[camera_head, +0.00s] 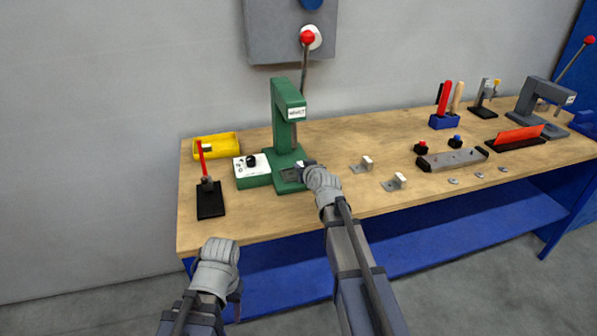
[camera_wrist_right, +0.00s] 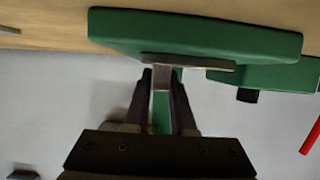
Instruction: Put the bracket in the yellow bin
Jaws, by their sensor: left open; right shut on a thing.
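The yellow bin (camera_head: 228,152) sits at the back left of the bench, with a small pale piece inside. My right gripper (camera_head: 303,168) is at the base of the green press. In the right wrist view my right gripper (camera_wrist_right: 160,85) is shut on a grey metal bracket (camera_wrist_right: 188,63), with its flat plate close against the green base; whether they touch is unclear. Two similar brackets, one (camera_head: 367,162) behind the other (camera_head: 398,181), lie on the bench to the right. My left gripper (camera_head: 236,297) is low in front of the bench, open, fingers mostly hidden.
The green press (camera_head: 284,120) stands between the bin and the loose brackets. A control box (camera_head: 252,170) and a red-handled toggle clamp (camera_head: 209,197) are near the bin. Tools and a grey press (camera_head: 540,105) are at the right.

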